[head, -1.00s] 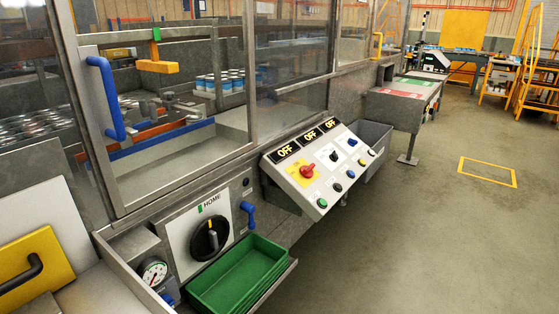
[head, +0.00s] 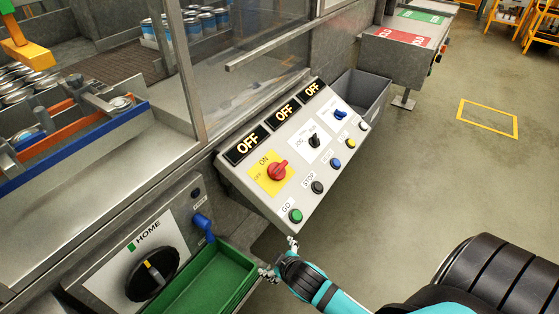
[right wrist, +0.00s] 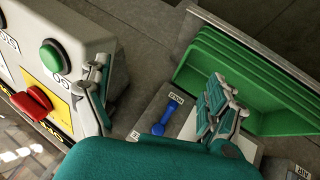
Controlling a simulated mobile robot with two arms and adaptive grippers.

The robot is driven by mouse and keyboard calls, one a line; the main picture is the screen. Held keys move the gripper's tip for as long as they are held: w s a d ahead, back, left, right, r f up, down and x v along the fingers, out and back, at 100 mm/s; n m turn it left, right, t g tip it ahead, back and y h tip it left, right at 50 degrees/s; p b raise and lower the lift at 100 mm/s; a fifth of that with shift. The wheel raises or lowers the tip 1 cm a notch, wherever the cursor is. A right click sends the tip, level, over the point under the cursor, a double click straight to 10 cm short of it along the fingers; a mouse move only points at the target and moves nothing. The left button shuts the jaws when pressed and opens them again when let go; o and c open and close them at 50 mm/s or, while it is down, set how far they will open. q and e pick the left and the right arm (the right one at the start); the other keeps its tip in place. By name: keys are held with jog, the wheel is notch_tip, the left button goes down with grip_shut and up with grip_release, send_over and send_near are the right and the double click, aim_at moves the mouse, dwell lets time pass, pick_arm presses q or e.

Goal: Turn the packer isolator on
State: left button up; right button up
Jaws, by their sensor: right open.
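The red rotary isolator knob (head: 278,170) sits on a yellow plate marked ON and OFF, at the near left of the sloped control panel (head: 310,190). The display above it (head: 247,144) reads OFF. In the right wrist view the red knob (right wrist: 32,102) is at the left edge, by the green button (right wrist: 55,55). My right gripper (head: 281,258) is open and empty, below the panel's near edge and apart from the knob. In the right wrist view its fingers (right wrist: 157,100) are spread wide, one overlapping the panel side. My left gripper is out of view.
A green tray (head: 205,285) lies left of my right gripper, with a blue handle (head: 203,226) and black HOME dial (head: 152,274) beside it. Two other displays also read OFF. A grey bin (head: 362,95) stands beyond the panel. The floor to the right is open.

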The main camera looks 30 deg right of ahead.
jog(key=w+r+n+t, duration=0.4)
jog(key=w+r+t, duration=0.2)
jog(key=w+r, duration=0.5)
jog(key=w+a+r+n+t+y+p, duration=0.1)
jog(key=w+a+r+n+t+y, duration=0.2)
jog(key=r+n, duration=0.4)
jog(key=w+a+r+n+t+y, duration=0.15)
jog(key=r+n+y, duration=0.3)
jog(key=r, duration=0.45)
jog(key=r+n+g+h+p, duration=0.2)
jog(key=n+g+h, duration=0.3)
jog(key=n+g, duration=1.25)
send_over(279, 165)
jog(key=s+d, duration=0.2)
jog(key=s, duration=0.4)
jog(key=n+t, duration=0.3)
pick_arm(q)
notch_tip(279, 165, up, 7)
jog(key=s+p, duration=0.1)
jog(key=p, duration=0.2)
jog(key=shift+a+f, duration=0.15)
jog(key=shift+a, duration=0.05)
pick_arm(e)
jog(key=shift+y, duration=0.25)
jog(key=x, duration=1.6)
jog(key=shift+s+f, duration=0.25)
jog(key=shift+f, duration=0.15)
jog(key=shift+c, duration=0.2)
